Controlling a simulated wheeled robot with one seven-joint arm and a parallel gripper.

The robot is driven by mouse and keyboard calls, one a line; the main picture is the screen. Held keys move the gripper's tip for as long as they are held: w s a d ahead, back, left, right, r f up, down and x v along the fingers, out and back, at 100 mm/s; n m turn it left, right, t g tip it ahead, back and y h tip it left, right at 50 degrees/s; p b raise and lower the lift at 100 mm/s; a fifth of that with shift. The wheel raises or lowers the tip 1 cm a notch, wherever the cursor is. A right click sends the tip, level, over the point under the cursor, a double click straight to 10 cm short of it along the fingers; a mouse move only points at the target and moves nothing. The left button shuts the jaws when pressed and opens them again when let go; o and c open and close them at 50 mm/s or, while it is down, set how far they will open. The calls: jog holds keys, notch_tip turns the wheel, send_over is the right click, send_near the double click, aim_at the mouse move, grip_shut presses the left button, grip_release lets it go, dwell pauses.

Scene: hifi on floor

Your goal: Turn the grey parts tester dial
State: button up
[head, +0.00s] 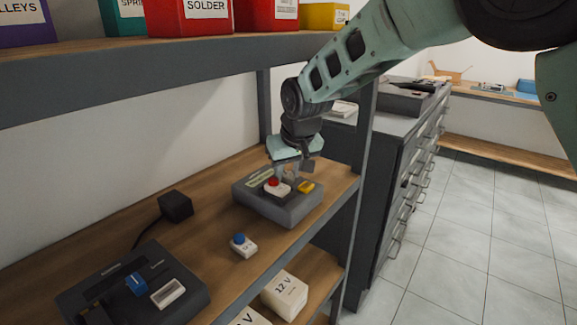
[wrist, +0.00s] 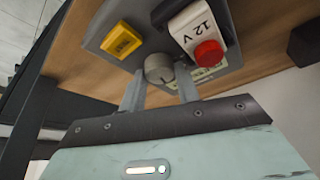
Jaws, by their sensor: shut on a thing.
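The grey parts tester (head: 290,207) sits on the wooden shelf below my arm. It also shows in the wrist view (wrist: 110,25). Its round grey dial (wrist: 159,68) is between the fingertips of my gripper (wrist: 160,88), which is shut on it. In the head view my gripper (head: 288,168) points down over the tester and hides most of the dial. A white block marked 12 V with a red button (wrist: 208,53) sits on the tester beside the dial. A yellow part (wrist: 122,41) is on the dial's other side.
A small white block with a blue button (head: 241,244) stands on the shelf left of the tester. A dark device (head: 190,295) and a black box (head: 175,206) are farther left. The upper shelf (head: 200,62) holds coloured bins. A grey drawer cabinet (head: 395,160) stands to the right.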

jog(key=shift+a+m, duration=0.1)
jog(key=shift+m, duration=0.4)
jog(key=o, duration=1)
jog(key=shift+s+r+p, duration=0.1)
jog(key=shift+p, duration=0.2)
